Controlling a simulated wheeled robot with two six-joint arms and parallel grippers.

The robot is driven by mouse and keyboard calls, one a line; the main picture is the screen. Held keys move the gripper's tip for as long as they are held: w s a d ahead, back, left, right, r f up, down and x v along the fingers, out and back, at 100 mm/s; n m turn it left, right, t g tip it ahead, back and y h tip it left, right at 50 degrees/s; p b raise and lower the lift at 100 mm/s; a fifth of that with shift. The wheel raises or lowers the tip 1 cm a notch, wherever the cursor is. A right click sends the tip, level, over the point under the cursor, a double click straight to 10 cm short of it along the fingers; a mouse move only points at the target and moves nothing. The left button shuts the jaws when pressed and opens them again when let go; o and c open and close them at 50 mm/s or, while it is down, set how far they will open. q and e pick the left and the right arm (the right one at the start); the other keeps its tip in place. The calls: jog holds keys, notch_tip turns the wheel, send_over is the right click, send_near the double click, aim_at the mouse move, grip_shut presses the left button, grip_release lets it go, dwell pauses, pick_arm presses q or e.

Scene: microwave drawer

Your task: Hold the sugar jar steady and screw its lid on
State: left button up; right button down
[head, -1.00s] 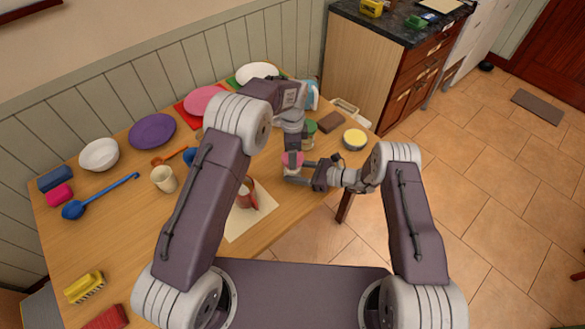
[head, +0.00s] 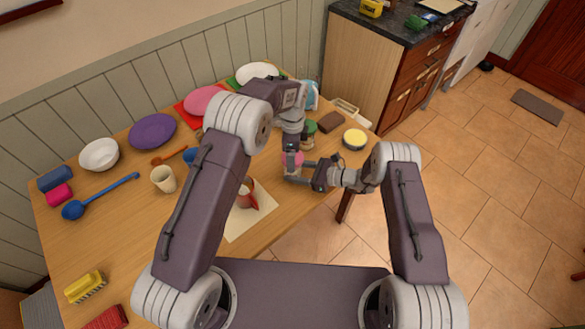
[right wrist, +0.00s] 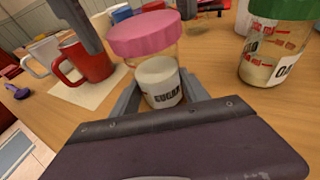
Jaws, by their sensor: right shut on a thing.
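The sugar jar (right wrist: 161,82) is clear with white contents and a "SUGAR" label. It stands upright near the table's right edge in the right wrist view. Its pink lid (right wrist: 146,34) sits on top; whether the threads are engaged cannot be seen. My right gripper (head: 297,173) is shut on the jar's body from the right, one finger on each side. My left gripper (head: 292,160) points down at the lid from above. One left finger shows beside the lid's left edge in the right wrist view; its grip on the lid is unclear.
A green-lidded jar (right wrist: 275,45) stands right of the sugar jar. A red mug (right wrist: 86,62) stands on a paper sheet (head: 238,225) to the left.

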pick_arm(q)
jog(key=n, duration=2)
jog(key=c, duration=1.3)
jog(key=m, duration=0.4)
jog(key=shift+m, duration=0.3)
jog(key=shift+c, duration=0.3)
jog(key=m, duration=1.3)
jog(key=shift+m, duration=0.4)
jog(key=o, duration=1.4)
jog(key=shift+c, duration=0.2)
